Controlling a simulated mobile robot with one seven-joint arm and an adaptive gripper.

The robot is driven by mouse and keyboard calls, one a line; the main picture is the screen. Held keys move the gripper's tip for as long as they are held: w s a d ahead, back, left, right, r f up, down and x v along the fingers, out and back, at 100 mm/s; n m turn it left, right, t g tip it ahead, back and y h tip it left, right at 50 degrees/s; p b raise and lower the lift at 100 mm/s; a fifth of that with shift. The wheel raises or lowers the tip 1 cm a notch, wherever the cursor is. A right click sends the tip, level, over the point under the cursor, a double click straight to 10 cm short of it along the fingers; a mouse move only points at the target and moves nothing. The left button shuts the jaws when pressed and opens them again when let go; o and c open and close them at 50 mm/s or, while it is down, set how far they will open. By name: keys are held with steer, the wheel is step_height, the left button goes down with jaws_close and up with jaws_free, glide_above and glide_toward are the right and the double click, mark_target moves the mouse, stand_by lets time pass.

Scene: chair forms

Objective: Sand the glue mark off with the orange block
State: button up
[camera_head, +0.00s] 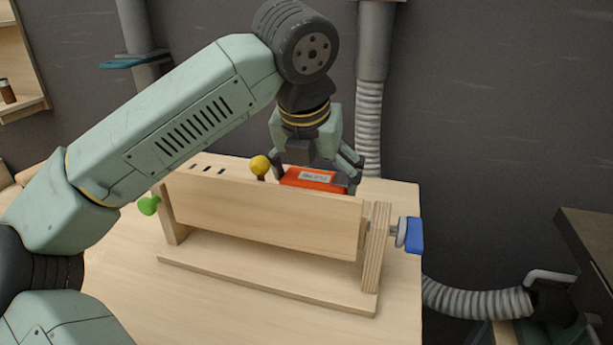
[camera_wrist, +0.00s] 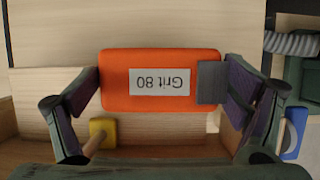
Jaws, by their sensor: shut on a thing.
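The orange sanding block (camera_head: 312,180) is held between the fingers of my gripper (camera_head: 318,172), over the top of the wooden chair form. In the wrist view the orange block (camera_wrist: 160,80) has a white label reading "Grit 80" upside down and a grey strip at its right end. My gripper (camera_wrist: 165,85) is shut on its two ends. The wooden form (camera_head: 265,213) sits in a wooden stand on the table. I see no glue mark; it may be hidden under the block. I cannot tell whether the block touches the wood.
A yellow knob (camera_head: 260,166) stands just left of the block. A green knob (camera_head: 149,205) is at the stand's left end and a blue handle (camera_head: 413,235) at its right. The table (camera_head: 230,305) is clear in front of the stand. Hoses run behind and right.

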steer(key=shift+w+a+f, duration=0.1)
steer(key=shift+w+a, duration=0.1)
steer(key=shift+a, duration=0.5)
steer(key=shift+w+a+f, duration=0.1)
steer(key=shift+w+a, duration=0.1)
steer(key=shift+a, duration=0.45)
steer(key=shift+d, duration=0.15)
steer(key=shift+s+d+r+b, duration=0.1)
steer(key=shift+s+d+b, duration=0.1)
steer(key=shift+d, duration=0.4)
steer(key=shift+s+d+b, duration=0.15)
steer(key=shift+s+d, duration=0.05)
steer(key=shift+d, duration=0.35)
steer(key=shift+w+a, duration=0.25)
steer(key=shift+a, duration=0.4)
steer(key=shift+w+a, duration=0.2)
steer(key=shift+a, duration=0.45)
steer(key=shift+s+d+b, duration=0.2)
steer(key=shift+s+d, duration=0.05)
steer(key=shift+d, duration=0.45)
steer(key=shift+s+d+b, duration=0.2)
steer(key=shift+s+d, duration=0.05)
steer(key=shift+d, duration=0.4)
